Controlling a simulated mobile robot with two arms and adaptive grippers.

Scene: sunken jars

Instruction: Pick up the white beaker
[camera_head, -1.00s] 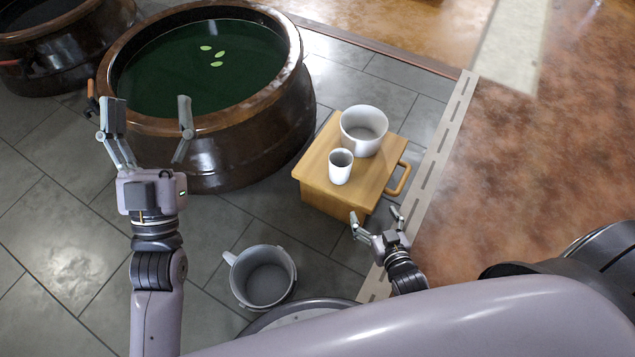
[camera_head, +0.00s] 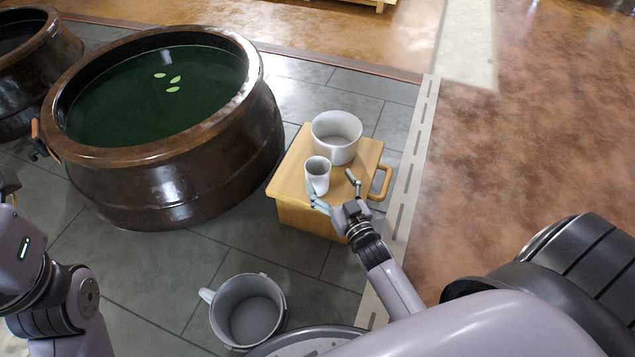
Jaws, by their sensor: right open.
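The white beaker (camera_head: 317,170) is a small cup standing upright on a wooden stool (camera_head: 289,190), in front of a larger white pot (camera_head: 336,134). My right gripper (camera_head: 334,189) is open at the near side of the beaker. One finger overlaps the beaker's lower front in the picture and the other is to its right. I cannot tell whether a finger touches it. Only the wrist and hand base of my left arm (camera_head: 22,255) show at the left edge; its fingers are out of the picture.
A big brown jar (camera_head: 190,180) with dark green liquid and several leaves stands left of the stool. Another jar (camera_head: 65,50) is behind it. A grey bucket (camera_head: 246,310) stands on the tiles in front. The stool has a side handle (camera_head: 383,182).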

